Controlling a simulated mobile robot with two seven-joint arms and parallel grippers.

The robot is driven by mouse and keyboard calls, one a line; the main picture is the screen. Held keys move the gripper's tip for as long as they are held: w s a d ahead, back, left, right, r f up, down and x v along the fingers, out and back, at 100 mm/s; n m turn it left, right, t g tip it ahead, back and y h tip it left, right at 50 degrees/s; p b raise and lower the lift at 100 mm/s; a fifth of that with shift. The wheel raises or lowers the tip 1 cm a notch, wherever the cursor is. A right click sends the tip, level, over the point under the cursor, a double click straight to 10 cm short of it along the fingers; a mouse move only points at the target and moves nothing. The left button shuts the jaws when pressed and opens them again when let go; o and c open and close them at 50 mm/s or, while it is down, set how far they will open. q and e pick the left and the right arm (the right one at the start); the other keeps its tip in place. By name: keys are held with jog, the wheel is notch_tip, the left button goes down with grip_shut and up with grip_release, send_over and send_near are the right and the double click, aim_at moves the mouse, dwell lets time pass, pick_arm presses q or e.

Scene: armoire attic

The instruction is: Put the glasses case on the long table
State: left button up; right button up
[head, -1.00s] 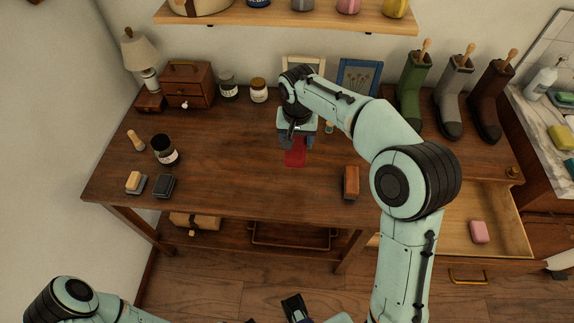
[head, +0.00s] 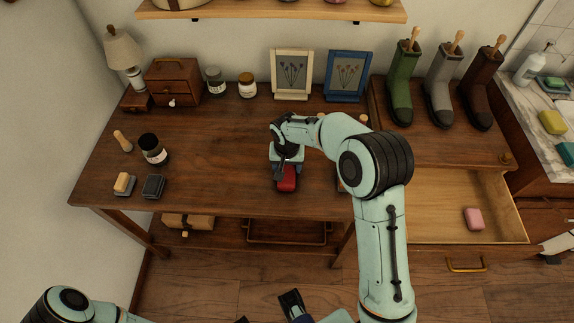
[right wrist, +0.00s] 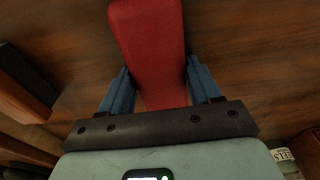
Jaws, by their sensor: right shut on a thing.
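The red glasses case (head: 287,179) is at the middle of the long table (head: 225,145), towards its front. My right gripper (head: 286,165) is shut on it from above. In the right wrist view the red case (right wrist: 150,45) runs between the two blue fingers, over the brown wood. The case looks close to the tabletop; I cannot tell whether it touches. The left arm shows at the lower left of the head view; its jaws cannot be made out clearly.
Picture frames (head: 292,74) and a small drawer box (head: 172,82) line the back. An open drawer (head: 435,210) holding pink soap (head: 473,218) is at right. The table's left-middle is clear.

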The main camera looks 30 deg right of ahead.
aim_at(287, 170)
jog(key=o, duration=1.1)
jog(key=shift+f, duration=0.1)
jog(key=shift+r, duration=0.3)
notch_tip(287, 170, up, 12)
jog(key=s+p, duration=0.1)
jog(key=shift+s+a+f, duration=0.15)
jog(key=shift+a, duration=0.25)
jog(key=shift+f, duration=0.1)
